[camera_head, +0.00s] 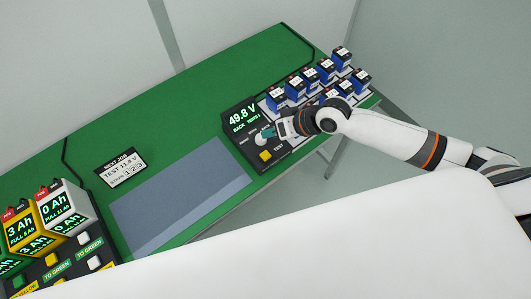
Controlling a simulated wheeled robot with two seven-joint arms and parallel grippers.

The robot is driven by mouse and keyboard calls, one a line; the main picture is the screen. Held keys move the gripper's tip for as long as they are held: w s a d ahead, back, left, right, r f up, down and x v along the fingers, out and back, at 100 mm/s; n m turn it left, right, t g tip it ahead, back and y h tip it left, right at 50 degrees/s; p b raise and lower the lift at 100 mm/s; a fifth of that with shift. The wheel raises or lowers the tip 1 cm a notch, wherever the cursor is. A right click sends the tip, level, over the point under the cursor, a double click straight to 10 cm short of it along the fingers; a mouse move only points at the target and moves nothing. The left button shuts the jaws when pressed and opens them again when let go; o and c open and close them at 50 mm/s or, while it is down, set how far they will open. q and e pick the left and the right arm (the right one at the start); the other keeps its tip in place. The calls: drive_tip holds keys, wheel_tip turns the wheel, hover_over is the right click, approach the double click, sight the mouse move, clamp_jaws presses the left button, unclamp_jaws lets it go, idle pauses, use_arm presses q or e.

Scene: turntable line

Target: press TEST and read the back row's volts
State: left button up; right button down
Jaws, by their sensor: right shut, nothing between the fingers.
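The tester box (238,113) stands near the right end of the green table. Its screen reads "49.8 V", with "BACK" and a smaller "TESTS" line under it. A yellow button (265,156) is on its lower panel near the word TEST. A round knob (260,139) sits above the button. My right gripper (272,133) is shut and empty over the panel, at the knob's right; I cannot tell whether it touches the knob. Blue batteries (294,89) stand in two rows on a rack right of the tester. My right wrist hides part of the front row. My left gripper is not in view.
A card (120,167) reads "NEXT JOB TEST 11.8 V". A grey mat (180,198) lies in the middle. Yellow and white units (52,212) with Ah screens stand at the left, behind a black panel (72,262) with buttons. The table's back is clear.

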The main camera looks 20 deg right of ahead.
drive_tip(key=b, duration=0.8)
hover_over(270, 155)
wheel_tip(270, 155, down, 7)
drive_tip(key=shift+f, duration=0.9)
drive_tip(key=shift+f, duration=0.1)
idle(0.9)
drive_tip(key=shift+f, duration=0.35)
drive_tip(key=shift+s+f+b, duration=0.1)
drive_tip(key=shift+f+b, duration=0.25)
drive_tip(key=shift+f, duration=0.05)
idle(0.7)
drive_tip(key=shift+r+p, duration=0.85)
drive_tip(key=shift+p, duration=0.2)
